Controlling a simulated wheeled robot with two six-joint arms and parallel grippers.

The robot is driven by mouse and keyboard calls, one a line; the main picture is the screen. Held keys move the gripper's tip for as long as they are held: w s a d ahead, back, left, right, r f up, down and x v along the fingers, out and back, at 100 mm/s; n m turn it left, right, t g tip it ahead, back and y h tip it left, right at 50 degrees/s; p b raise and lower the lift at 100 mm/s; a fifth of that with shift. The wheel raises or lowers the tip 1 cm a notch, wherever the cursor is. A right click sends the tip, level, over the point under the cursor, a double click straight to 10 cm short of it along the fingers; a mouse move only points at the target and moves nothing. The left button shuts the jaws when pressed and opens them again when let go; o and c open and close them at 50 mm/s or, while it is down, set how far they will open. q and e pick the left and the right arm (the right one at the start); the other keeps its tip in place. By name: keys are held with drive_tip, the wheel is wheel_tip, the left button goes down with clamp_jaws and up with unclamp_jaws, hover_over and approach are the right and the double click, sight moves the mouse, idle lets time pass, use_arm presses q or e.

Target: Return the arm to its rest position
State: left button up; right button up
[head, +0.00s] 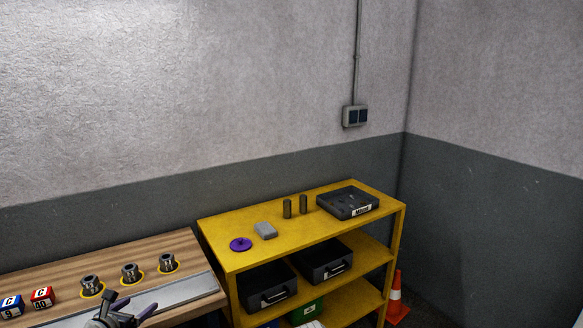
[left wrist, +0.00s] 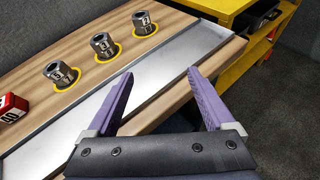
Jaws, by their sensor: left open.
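My left gripper (head: 130,308) shows at the bottom of the head view, by the front of the wooden bench. In the left wrist view its two purple fingers (left wrist: 158,97) are spread apart with nothing between them. They are over the metal strip (left wrist: 150,92) along the bench's front. My right gripper is in neither view.
Three metal collets (head: 130,273) stand in yellow rings on the wooden bench (head: 60,278). Blue (head: 12,306) and red (head: 42,297) blocks are at left. A yellow shelf (head: 225,257) at right bears a purple disc (head: 241,244), grey block (head: 265,230), two cylinders (head: 303,204) and black tray (head: 347,202). An orange cone (head: 396,300) stands beside it.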

use_arm(q)
drive_tip(key=s+d+f+m+g+h, duration=0.1)
drive_tip(key=d+f+m+g, duration=0.2)
drive_tip(key=d+m, duration=0.45)
drive_tip(key=s+d+f+m+g+h+p, duration=0.1)
drive_tip(key=d+f+m+g, duration=0.1)
drive_tip(key=d+m, duration=0.55)
drive_tip(key=s+d+f+m+g+h, duration=0.1)
drive_tip(key=d+f+m+g+h, duration=0.3)
drive_tip(key=d, duration=0.6)
drive_tip(key=s+d+f+m+g+y, duration=0.1)
drive_tip(key=s+d+m+y, duration=0.3)
drive_tip(key=m, duration=0.5)
drive_tip(key=s+d+m+g+y, duration=0.3)
drive_tip(key=s+d+m, duration=0.2)
drive_tip(key=s+m, duration=0.4)
drive_tip(key=shift+d+f+m+y+p, duration=0.4)
drive_tip(key=shift+m, duration=0.3)
